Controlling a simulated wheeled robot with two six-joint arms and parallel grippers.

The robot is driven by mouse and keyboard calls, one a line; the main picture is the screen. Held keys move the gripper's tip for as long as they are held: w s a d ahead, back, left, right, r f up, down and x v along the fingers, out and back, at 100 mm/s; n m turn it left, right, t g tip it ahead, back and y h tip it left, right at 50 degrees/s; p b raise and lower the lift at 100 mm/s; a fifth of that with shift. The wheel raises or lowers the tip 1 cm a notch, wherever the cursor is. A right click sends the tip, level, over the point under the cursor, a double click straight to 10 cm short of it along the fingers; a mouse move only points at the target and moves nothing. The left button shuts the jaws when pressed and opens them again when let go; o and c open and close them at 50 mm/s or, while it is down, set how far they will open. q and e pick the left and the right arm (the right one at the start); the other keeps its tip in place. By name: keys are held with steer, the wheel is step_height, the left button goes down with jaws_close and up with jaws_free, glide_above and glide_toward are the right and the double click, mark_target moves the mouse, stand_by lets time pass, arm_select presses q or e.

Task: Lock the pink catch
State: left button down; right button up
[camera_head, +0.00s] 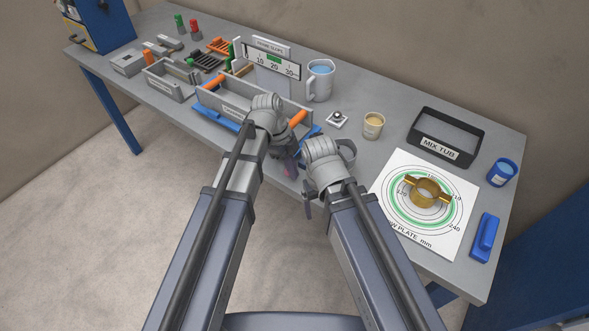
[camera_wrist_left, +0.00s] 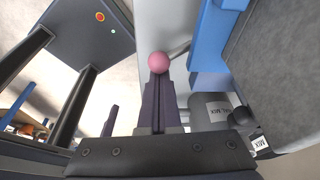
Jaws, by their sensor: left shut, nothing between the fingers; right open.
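A pink ball, the knob of the pink catch (camera_wrist_left: 158,62), shows in the left wrist view just past the tips of my left gripper (camera_wrist_left: 160,78). That gripper is shut with nothing between its fingers; I cannot tell whether its tips touch the ball. In the head view, a little pink (camera_head: 290,166) shows below my left gripper (camera_head: 287,156) at the table's front edge, and the rest of the catch is hidden. My right gripper (camera_head: 307,196) is open, low and to the right of the left one, with its fingers partly hidden by its own wrist.
A measuring jug (camera_head: 319,82), a beige cup (camera_head: 373,126), the MIX TUB (camera_head: 437,151) and the flow plate sheet (camera_head: 452,244) with a brass ring (camera_head: 426,193) lie to the right.

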arm_select(q)
steer(key=shift+a, duration=0.65)
steer(key=shift+s+a, duration=0.55)
steer(key=shift+a, duration=0.05)
